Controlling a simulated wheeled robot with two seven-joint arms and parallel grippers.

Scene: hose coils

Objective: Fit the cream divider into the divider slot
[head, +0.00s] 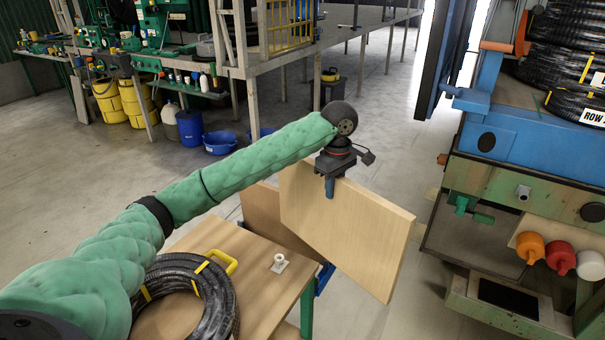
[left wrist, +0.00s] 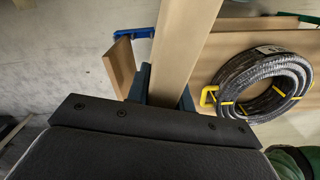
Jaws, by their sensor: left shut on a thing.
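The cream divider (head: 350,232) is a flat, pale wood-coloured board. My left gripper (head: 330,186) is shut on its top edge, and the board hangs tilted beside the table's right end. In the left wrist view the divider (left wrist: 183,50) runs up the picture between the fingers of my left gripper (left wrist: 165,95). A blue bracket (head: 323,279) shows partly behind the board at the table's edge, and it also shows in the left wrist view (left wrist: 130,33). I cannot tell whether this is the divider slot. My right gripper is not in view.
A wooden table (head: 262,290) carries a black hose coil (head: 222,300) with yellow ties and a small white fitting (head: 279,263). A browner panel (head: 262,212) stands behind the divider. A blue and green machine (head: 535,150) stands at right. Open floor lies behind.

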